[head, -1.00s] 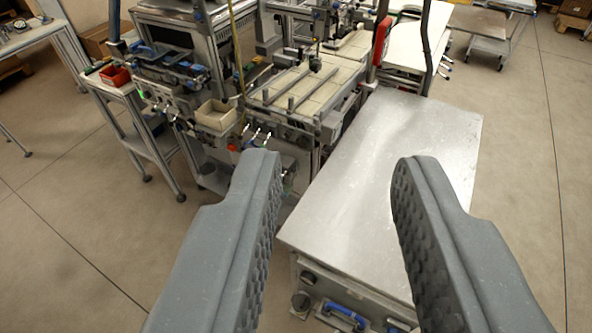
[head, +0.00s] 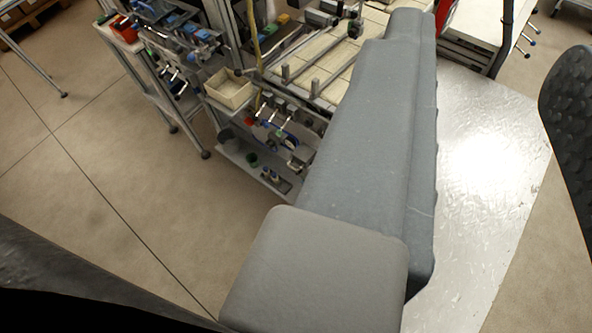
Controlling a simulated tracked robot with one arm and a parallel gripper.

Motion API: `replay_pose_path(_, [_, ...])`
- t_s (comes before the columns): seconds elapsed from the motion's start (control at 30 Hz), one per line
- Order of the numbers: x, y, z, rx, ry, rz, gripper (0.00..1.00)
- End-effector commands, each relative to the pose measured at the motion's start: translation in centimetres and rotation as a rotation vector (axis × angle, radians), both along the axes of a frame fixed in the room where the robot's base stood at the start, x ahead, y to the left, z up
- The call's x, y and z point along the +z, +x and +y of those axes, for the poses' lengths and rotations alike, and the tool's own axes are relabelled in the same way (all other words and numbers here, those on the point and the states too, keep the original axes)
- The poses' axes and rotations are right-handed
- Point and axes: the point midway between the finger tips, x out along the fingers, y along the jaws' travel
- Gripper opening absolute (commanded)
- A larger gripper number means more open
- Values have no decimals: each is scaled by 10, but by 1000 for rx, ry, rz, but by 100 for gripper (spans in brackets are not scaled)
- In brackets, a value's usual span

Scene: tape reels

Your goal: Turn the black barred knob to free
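I do not see the black barred knob in this view. The left finger crosses the middle of the view and covers the cabinet's left side. The right finger shows only in part at the right edge.
A workbench with rails, levers and small fittings stands at upper centre, with a beige bin (head: 230,88) on its front. A red bin (head: 124,30) sits at upper left. The floor (head: 110,190) is clear at lower left.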

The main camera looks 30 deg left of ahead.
Motion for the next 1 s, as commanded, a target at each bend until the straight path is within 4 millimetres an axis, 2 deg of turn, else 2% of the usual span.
replay_pose_path(0.27, [-3, 4, 3, 6, 2, -1, 31])
replay_pose_path(0.37, [-14, 21, 14, 26, 13, -9, 31])
replay_pose_path(0.47, [-38, 54, 38, 65, 37, -17, 31])
replay_pose_path(0.6, [-82, 110, 81, 118, 88, -48, 31])
replay_pose_path(0.77, [-143, 170, 129, 149, 150, -81, 31])
replay_pose_path(1.0, [-250, 239, 192, 134, 229, -123, 31])
